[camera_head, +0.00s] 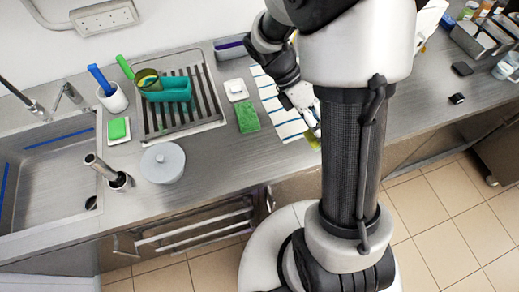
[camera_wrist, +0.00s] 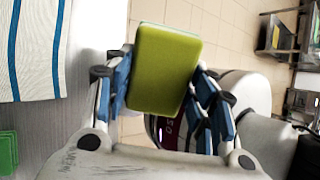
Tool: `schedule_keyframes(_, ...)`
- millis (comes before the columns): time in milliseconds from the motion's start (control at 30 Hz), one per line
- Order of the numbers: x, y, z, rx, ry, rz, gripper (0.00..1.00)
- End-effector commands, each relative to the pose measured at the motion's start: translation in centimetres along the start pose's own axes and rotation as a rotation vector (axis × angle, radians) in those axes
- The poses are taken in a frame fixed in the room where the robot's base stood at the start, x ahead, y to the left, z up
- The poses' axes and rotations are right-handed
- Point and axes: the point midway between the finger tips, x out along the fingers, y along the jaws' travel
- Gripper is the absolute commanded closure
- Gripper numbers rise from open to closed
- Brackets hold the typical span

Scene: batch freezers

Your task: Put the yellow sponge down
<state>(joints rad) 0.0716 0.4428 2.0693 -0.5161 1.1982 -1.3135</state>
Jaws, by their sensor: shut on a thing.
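The yellow sponge (camera_wrist: 163,68) is a yellow-green block held between the blue-padded fingers of my gripper (camera_wrist: 165,100) in the wrist view. My gripper is shut on it. In the head view only a small part of the sponge (camera_head: 313,139) shows, near the counter's front edge beside my gripper (camera_head: 312,122); my arm hides much of it. In the wrist view, floor tiles show behind the sponge, and the counter is at the left.
A blue-striped white cloth (camera_head: 275,103) lies on the counter beside my gripper. Left of it are a green scouring pad (camera_head: 248,118), a white dish (camera_head: 236,90), a drying rack (camera_head: 208,98) with a teal container (camera_head: 170,90), a lidded pot (camera_head: 162,162) and the sink (camera_head: 45,170).

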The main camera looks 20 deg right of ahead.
Motion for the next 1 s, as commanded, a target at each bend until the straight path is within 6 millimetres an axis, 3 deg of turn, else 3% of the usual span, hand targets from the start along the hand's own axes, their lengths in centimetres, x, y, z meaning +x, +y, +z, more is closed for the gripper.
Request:
schedule_keyframes(233,-1.0,-1.4,-4.1,0.568,0.449,-0.012,0.79)
schedule_keyframes(500,-6.5,0.4,-8.3,1.118,0.693,0.027,0.79)
schedule_keyframes(800,-12.2,2.2,-9.3,1.448,0.761,0.043,0.79)
schedule_keyframes(1000,-13.2,2.5,-9.3,1.508,0.765,0.041,0.79)
